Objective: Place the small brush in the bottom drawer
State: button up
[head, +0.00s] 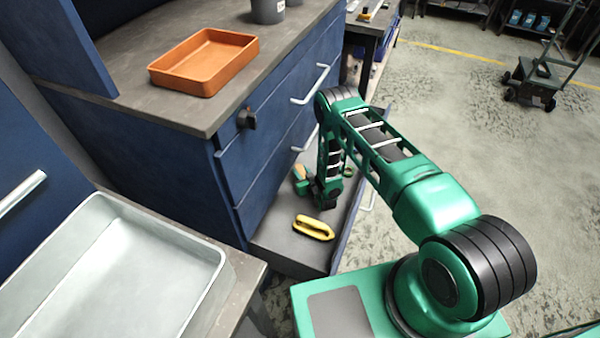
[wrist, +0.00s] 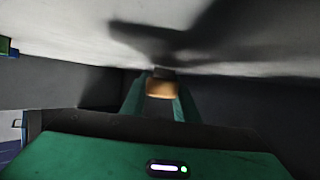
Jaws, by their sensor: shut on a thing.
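The bottom drawer (head: 278,243) is pulled open at the base of the blue cabinet. My arm reaches down into the space over it. In the wrist view my gripper (wrist: 160,97) has its two green fingers shut on a small tan block with a dark end, which looks like the small brush (wrist: 160,88). In the head view my gripper (head: 301,185) is low in the drawer area, partly hidden by my arm, and a bit of tan shows there. I cannot tell whether the brush touches the drawer floor. A yellow handle-shaped item (head: 314,228) lies in the drawer near its front end.
An orange tray (head: 205,62) and a grey cup (head: 268,10) stand on the cabinet top. A grey metal bin (head: 195,262) sits on a counter at lower left. Drawer handles (head: 312,86) stick out above the open drawer. The concrete floor at right is mostly clear.

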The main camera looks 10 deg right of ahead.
jog(key=shift+f, duration=0.1)
jog(key=o, duration=1)
jog(key=shift+r, duration=0.35)
jog(key=v, duration=0.7)
jog(key=shift+s+r, duration=0.25)
jog(key=shift+r, duration=0.15)
